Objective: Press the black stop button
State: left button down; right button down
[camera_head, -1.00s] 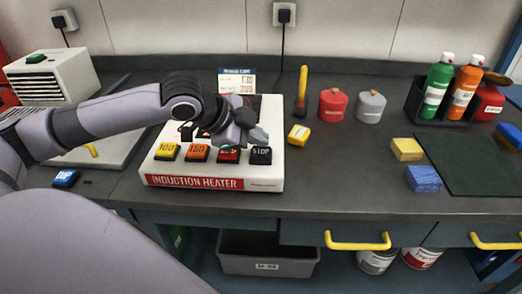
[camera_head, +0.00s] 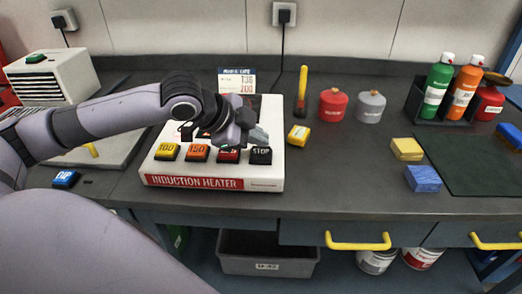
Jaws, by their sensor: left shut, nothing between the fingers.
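The induction heater (camera_head: 160,182) is a white box on the bench, left of centre, with a row of coloured buttons along its front. The black stop button (camera_head: 261,156), marked STOP, is at the right end of the row. A red button (camera_head: 228,156) is beside it, then an orange 150 button (camera_head: 197,153) and a yellow 100 button (camera_head: 167,152). My left gripper (camera_head: 260,137) is shut and empty, just behind and above the stop button. I cannot tell whether it touches the button. My arm hides much of the heater's top. My right gripper is out of view.
A display card (camera_head: 237,80) stands behind the heater. Red (camera_head: 333,105) and grey (camera_head: 370,106) containers stand farther right. The bench front by the heater is clear.

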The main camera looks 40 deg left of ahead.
pick_arm(q)
jog(key=shift+f, duration=0.15)
jog(key=shift+f, duration=0.3)
jog(key=shift+f, duration=0.55)
dwell(0.8)
jog(key=shift+r+p, duration=1)
jog(key=shift+p, duration=0.4)
